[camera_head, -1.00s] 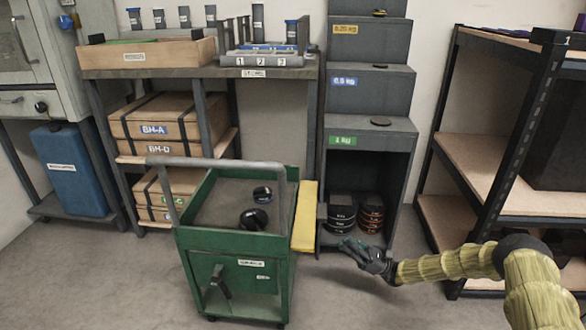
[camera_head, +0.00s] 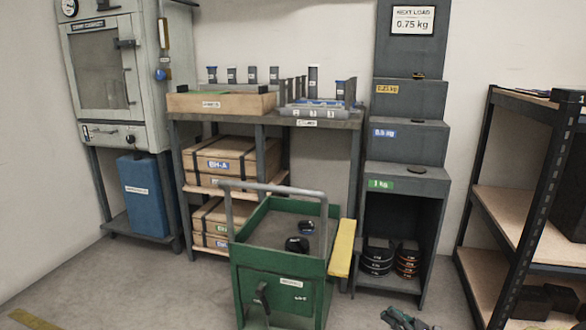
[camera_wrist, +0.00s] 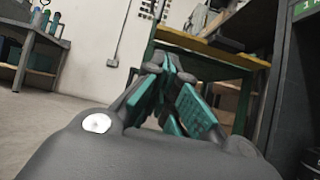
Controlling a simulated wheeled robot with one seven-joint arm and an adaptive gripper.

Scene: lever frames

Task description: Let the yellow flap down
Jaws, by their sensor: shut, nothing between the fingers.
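The yellow flap (camera_head: 342,248) is on the right side of the green cart (camera_head: 279,287), along the rim of its top tray. It looks as if it sticks out sideways; its exact angle is hard to tell. My gripper (camera_head: 402,318) is at the bottom edge of the head view, right of the cart and lower in the picture than the flap, partly cut off. In the wrist view my gripper (camera_wrist: 170,66) is shut and empty, with teal pads together. The flap (camera_wrist: 205,45) shows beyond and above the fingertips there, apart from them as far as I can tell.
A grey stepped cabinet (camera_head: 408,183) with weights in its lowest bay stands just right of the flap. A workbench (camera_head: 352,122) is behind the cart. A shelf rack (camera_head: 510,190) stands at the right. Open floor lies left of the cart.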

